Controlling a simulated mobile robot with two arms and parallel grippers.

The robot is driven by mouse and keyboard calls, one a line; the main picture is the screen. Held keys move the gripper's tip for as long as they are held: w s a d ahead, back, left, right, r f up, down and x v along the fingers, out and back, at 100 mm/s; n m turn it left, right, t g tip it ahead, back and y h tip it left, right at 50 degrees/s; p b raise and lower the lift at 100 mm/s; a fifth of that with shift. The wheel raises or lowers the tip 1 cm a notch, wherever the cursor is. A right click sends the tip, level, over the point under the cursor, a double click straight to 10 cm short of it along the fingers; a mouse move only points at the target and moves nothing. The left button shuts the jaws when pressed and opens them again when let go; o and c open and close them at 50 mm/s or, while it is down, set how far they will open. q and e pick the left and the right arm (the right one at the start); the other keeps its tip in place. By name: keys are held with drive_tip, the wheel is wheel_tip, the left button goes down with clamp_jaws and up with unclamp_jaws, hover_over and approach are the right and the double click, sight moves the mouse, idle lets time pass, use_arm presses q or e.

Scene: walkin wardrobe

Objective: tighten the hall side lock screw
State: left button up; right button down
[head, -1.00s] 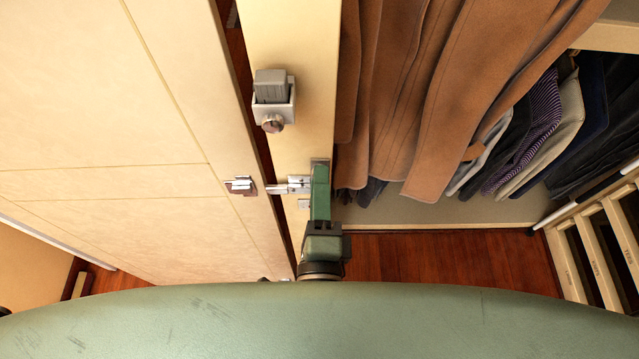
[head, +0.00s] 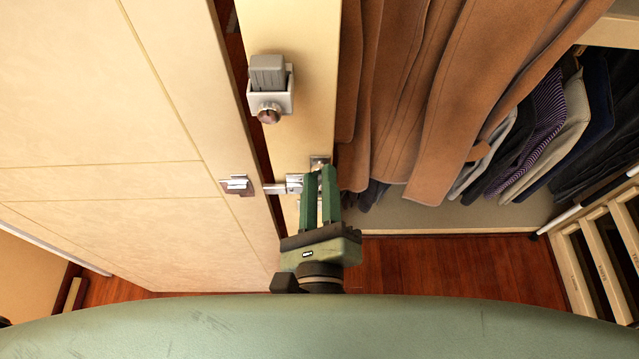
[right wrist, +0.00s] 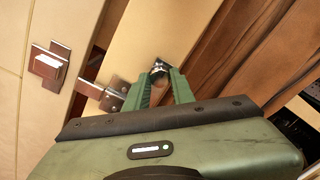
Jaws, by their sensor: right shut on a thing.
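My right gripper (head: 321,170) reaches up from below to the pale door-edge panel, its two green fingers at a small metal fitting (head: 319,160). In the right wrist view, the fingertips (right wrist: 160,74) close around a small, dark, round metal piece (right wrist: 159,67), which looks like the lock screw; the fingers partly hide it. A silver latch (head: 285,186) sits just left of the fingers. It also shows in the right wrist view (right wrist: 114,95). A matching latch plate (head: 237,186) is on the wide panel to the left. My left gripper is not in view.
A grey block (head: 268,72) sits in a white holder (head: 282,100) above the latch, with a round knob (head: 268,115) below it. Brown coats (head: 430,90) hang close to the right of my gripper. A narrow dark gap separates the two pale panels.

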idle(0.4)
drive_tip(key=c, duration=1.2)
unclamp_jaws()
